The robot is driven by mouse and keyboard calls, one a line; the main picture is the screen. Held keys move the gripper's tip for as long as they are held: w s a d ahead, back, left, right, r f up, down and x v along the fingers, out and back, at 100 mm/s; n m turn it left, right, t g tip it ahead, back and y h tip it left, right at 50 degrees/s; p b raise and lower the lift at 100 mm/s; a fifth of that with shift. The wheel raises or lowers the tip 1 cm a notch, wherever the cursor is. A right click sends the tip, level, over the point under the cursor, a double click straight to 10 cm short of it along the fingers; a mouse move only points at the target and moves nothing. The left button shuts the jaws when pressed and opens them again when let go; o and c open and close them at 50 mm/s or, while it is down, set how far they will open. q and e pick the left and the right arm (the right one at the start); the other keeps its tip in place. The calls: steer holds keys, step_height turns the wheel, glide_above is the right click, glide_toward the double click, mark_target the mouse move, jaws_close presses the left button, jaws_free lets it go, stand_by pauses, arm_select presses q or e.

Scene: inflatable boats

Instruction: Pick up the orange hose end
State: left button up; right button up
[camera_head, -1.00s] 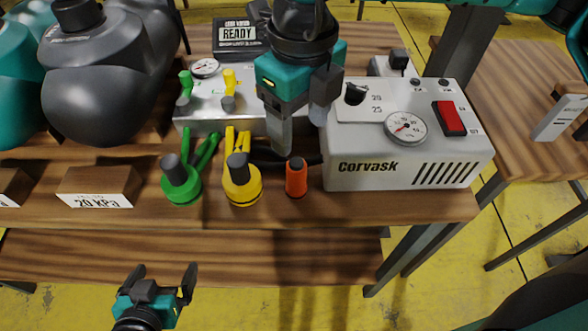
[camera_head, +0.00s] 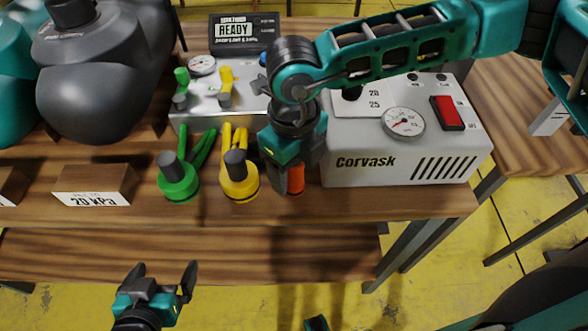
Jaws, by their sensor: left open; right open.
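The orange hose end (camera_head: 296,180) stands upright on the wooden table, just left of the Corvask pump's front corner. My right gripper (camera_head: 290,176) is right at it from above, and one finger shows in front of its left side. The gripper is open and its other finger is mostly hidden, so I cannot tell whether it touches the hose end. My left gripper (camera_head: 160,270) is open and empty, low in front of the table.
The yellow hose end (camera_head: 240,182) stands close left of my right gripper, with the green hose end (camera_head: 178,182) further left. The white Corvask pump (camera_head: 400,160) is close on the right. A "20 kPa" block (camera_head: 95,187) lies at the left.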

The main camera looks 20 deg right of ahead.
steer(key=c, duration=1.1)
steer(key=shift+c, duration=0.2)
